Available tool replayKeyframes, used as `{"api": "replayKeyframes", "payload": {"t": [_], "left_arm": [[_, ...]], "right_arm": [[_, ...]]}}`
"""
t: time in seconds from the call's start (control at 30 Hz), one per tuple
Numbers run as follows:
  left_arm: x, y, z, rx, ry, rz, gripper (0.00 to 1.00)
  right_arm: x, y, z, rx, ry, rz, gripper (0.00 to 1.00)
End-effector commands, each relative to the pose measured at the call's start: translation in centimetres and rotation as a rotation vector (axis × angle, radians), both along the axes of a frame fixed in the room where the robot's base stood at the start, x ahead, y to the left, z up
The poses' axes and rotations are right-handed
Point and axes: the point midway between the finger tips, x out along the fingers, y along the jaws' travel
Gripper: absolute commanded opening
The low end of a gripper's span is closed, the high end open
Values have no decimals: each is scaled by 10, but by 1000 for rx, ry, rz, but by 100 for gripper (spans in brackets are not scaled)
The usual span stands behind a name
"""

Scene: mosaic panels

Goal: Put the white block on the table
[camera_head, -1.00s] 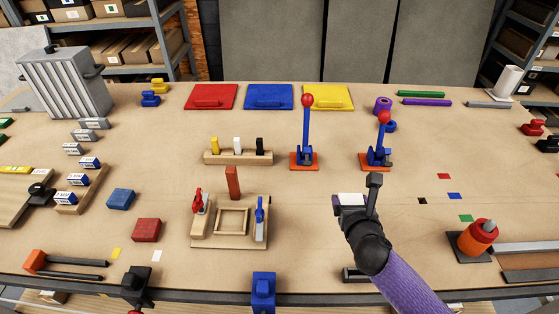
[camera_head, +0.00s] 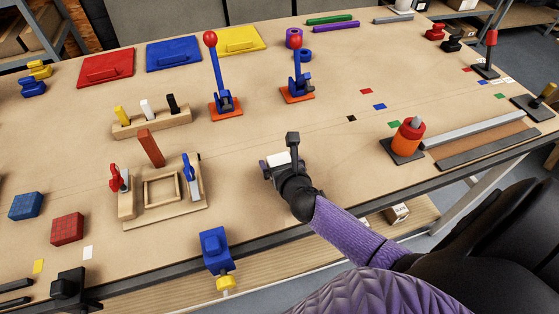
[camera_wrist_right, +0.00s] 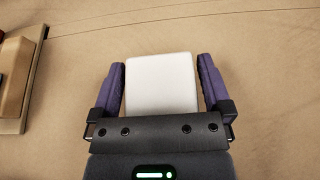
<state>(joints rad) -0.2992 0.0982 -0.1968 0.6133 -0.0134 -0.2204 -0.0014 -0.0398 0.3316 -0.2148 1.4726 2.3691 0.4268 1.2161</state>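The white block (camera_wrist_right: 162,84) sits between the two purple fingers of my right gripper (camera_wrist_right: 162,80) in the right wrist view, with a finger along each side. The gripper appears shut on it. In the head view the block's pale top (camera_head: 279,159) shows at my right gripper (camera_head: 278,163), above the middle front of the wooden table (camera_head: 330,150). I cannot tell whether the block touches the table. My left gripper is out of view.
A wooden fixture with a square frame (camera_head: 129,212) is left of my right gripper. Blue levers with red knobs (camera_head: 215,80) (camera_head: 296,75) stand behind it. An orange cylinder (camera_head: 407,140) is to the right. Bare tabletop lies around the gripper.

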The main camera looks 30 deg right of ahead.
Motion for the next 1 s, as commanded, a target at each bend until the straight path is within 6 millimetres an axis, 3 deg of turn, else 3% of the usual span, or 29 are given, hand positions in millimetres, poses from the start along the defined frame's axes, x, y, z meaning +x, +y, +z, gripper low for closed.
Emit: {"api": "replayKeyframes", "payload": {"t": [0.27,0.8,1.0], "left_arm": [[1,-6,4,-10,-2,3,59],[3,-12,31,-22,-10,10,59],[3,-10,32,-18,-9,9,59]], "right_arm": [[0,0,6,-1,-1,0,100],[-99,24,46,1,2,0,100],[-108,26,50,0,0,-1,100]]}}
